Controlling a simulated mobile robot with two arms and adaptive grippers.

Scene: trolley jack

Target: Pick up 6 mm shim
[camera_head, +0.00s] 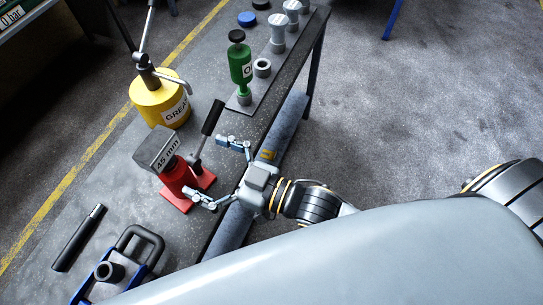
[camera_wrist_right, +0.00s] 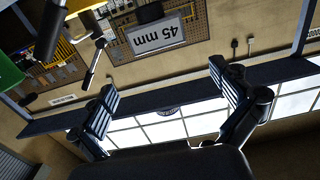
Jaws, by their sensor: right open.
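I cannot make out a 6 mm shim in either view. A grey block marked "45 mm" (camera_head: 157,149) sits on top of the red jack (camera_head: 176,184) in the head view. The block also shows upside down at the top of the right wrist view (camera_wrist_right: 157,37). My right gripper (camera_head: 205,167) is open at the table's right edge, its fingers spread toward the red jack, with nothing seen between them. Its two fingers also show in the right wrist view (camera_wrist_right: 163,84). My left gripper is not in view.
The jack's black-handled lever (camera_head: 212,118) stands close to my right gripper. A black bar (camera_head: 78,238) and a blue-and-black tool (camera_head: 140,245) lie nearer.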

